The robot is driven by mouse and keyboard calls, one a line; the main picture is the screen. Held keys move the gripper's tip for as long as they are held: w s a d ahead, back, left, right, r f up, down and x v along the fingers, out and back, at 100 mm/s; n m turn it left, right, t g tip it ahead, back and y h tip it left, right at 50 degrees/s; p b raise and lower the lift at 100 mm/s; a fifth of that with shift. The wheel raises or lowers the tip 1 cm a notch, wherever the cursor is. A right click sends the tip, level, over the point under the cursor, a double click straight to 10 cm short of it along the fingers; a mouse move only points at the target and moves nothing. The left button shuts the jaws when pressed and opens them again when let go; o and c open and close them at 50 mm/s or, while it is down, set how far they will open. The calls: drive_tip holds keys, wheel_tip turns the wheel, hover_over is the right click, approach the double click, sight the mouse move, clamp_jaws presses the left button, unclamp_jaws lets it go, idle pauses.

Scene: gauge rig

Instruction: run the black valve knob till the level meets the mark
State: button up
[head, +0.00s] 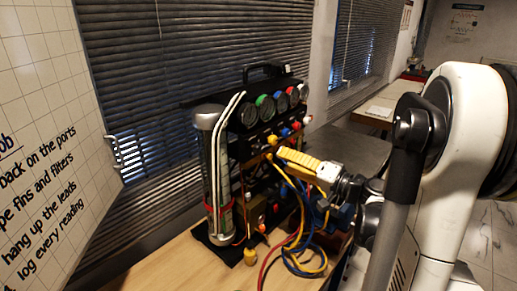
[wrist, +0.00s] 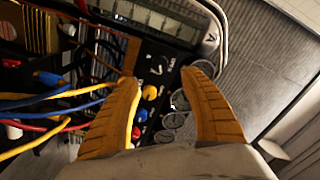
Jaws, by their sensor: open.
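The gauge rig (head: 262,85) stands on the table with a row of round gauges and coloured knobs on its front. A black knob (wrist: 157,66) with a pale mark shows in the wrist view, between and just beyond my fingertips, beside a yellow knob (wrist: 150,92). My gripper (wrist: 163,76) is open and empty, and its fingers do not appear to touch the black knob. In the head view my gripper (head: 281,155) is in front of the rig and hides part of it. A tall clear cylinder (head: 211,165) stands at the rig's left. Its level and mark are too small to read.
Yellow, blue and red hoses (head: 300,250) hang in loops below my gripper, and hoses also crowd the left of the wrist view (wrist: 50,100). A whiteboard (head: 45,120) stands at left. Window blinds (head: 150,70) are close behind the rig. Bare tabletop (head: 170,270) lies at front left.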

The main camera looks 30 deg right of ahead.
sight(261, 150)
drive_tip(key=shift+n, duration=0.4)
drive_tip(key=b+x, duration=0.1)
drive_tip(key=x, duration=0.9)
drive_tip(key=shift+w+a, duration=0.15)
drive_tip(key=shift+w, duration=0.25)
